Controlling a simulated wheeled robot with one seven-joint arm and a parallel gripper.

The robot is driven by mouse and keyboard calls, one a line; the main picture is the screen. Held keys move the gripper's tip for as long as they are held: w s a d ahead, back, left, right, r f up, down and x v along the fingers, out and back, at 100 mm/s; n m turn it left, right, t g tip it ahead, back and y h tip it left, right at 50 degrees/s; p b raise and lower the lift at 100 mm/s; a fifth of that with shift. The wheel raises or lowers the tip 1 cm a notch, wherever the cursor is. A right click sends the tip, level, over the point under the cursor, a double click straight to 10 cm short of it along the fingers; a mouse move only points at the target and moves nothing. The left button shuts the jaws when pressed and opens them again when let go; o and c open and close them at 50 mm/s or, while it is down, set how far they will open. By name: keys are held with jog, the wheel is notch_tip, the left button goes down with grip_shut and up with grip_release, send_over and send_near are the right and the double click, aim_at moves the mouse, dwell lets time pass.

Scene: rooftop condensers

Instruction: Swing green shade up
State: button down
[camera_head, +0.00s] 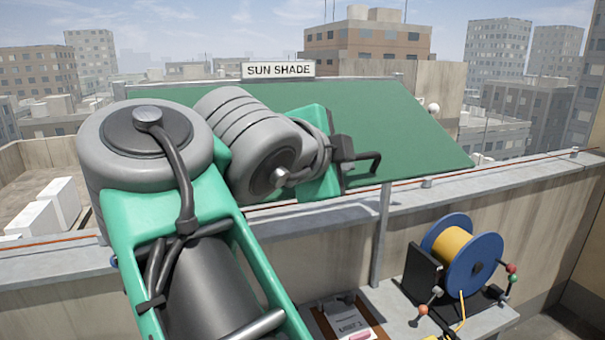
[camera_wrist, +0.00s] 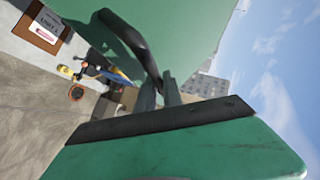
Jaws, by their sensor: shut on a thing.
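The green shade (camera_head: 395,130) is a flat sloping panel at the parapet, below a "SUN SHADE" sign (camera_head: 278,69). A black bar handle (camera_head: 372,168) stands out near its lower edge. My gripper (camera_head: 342,153) is at the handle's left part, and my arm hides the left side of the shade. In the wrist view the shade (camera_wrist: 190,30) fills the top, and the curved black handle (camera_wrist: 130,42) runs down to my gripper fingers (camera_wrist: 160,92). My gripper is shut on the handle; the exact contact is small and partly hidden.
A blue cable reel (camera_head: 483,255) with yellow cord stands on the ledge at right. A clipboard (camera_head: 347,318) lies at the bottom centre. A grey post (camera_head: 381,235) rises beneath the shade. The parapet (camera_head: 450,200) runs behind, and white boxes (camera_head: 50,205) stand at left.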

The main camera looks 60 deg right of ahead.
notch_tip(320, 180, up, 8)
jog(key=s+a+p, duration=0.1)
jog(key=p, duration=0.2)
dwell(0.3)
jog(key=c, duration=1.7)
grip_release()
jog(key=shift+w+d+f, duration=0.1)
jog(key=shift+d, duration=0.1)
jog(key=shift+o, duration=1)
jog(key=shift+a, duration=0.1)
